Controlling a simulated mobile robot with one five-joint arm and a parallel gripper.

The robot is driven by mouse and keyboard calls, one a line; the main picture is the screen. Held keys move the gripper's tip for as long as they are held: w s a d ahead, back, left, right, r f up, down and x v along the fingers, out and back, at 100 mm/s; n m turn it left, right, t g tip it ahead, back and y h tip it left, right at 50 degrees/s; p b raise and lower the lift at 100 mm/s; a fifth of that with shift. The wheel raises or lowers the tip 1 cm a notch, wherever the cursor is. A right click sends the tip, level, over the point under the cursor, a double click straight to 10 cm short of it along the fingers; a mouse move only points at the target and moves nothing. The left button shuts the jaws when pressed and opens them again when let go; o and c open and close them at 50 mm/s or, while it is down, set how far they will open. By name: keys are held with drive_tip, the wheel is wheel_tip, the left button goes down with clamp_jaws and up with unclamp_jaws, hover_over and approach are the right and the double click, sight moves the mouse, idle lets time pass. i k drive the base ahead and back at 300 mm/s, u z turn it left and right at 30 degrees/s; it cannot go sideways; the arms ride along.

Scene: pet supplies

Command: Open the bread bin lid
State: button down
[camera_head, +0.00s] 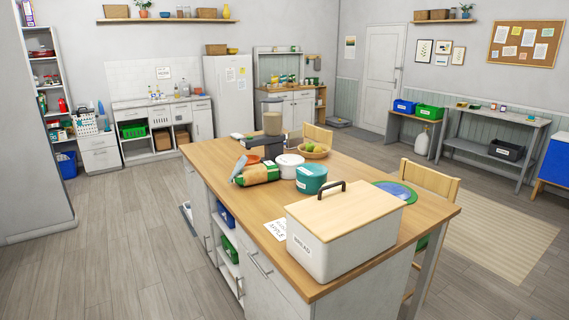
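The bread bin (339,254) is a white box labelled "BREAD" at the near end of the wooden-topped island. Its pale wooden lid (358,208) lies flat on top and is shut. A dark handle (332,189) stands up from the lid towards its far left edge. The inside of the bin is hidden. My gripper is not in view.
The island top (225,162) also holds a teal tub (311,180), a white tub (289,167), a green and brown bag (258,174), a fruit bowl (313,151) and a blue-green plate (395,191). A wooden chair (431,182) stands to the right. Open floor (130,240) lies left.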

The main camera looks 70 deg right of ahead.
sight(332, 215)
drive_tip(key=k, duration=0.75)
drive_tip(key=z, duration=1.6)
drive_tip(key=i, duration=0.5)
drive_tip(key=z, duration=0.1)
